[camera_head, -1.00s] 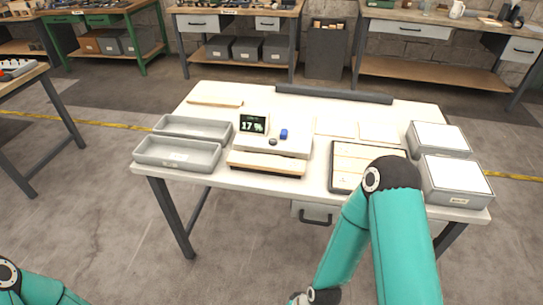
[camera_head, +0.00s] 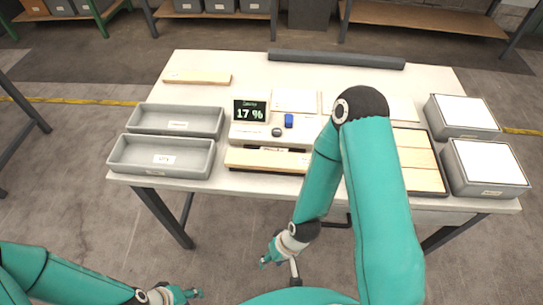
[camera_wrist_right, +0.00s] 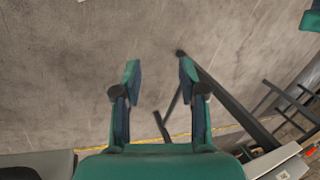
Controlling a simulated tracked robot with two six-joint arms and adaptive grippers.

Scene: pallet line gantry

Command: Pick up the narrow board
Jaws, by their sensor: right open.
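One pale wooden board (camera_head: 197,77) lies flat at the back left of the white table. Another wooden board (camera_head: 265,159) lies along the front of the display device. I cannot tell for sure which is the narrow board. More boards lie in a dark-framed tray (camera_head: 447,192) at the right, partly hidden by my right arm. My right gripper (camera_head: 270,258) is in front of the table, apart from every board. In the right wrist view, it (camera_wrist_right: 160,72) is open and empty over the floor. My left gripper (camera_head: 189,294) is low at the bottom left, its finger opening unclear.
Two grey trays (camera_head: 163,170) stand at the table's left. Two grey boxes with white tops (camera_head: 489,165) stand at the right. A dark bar (camera_head: 335,59) lines the back edge.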

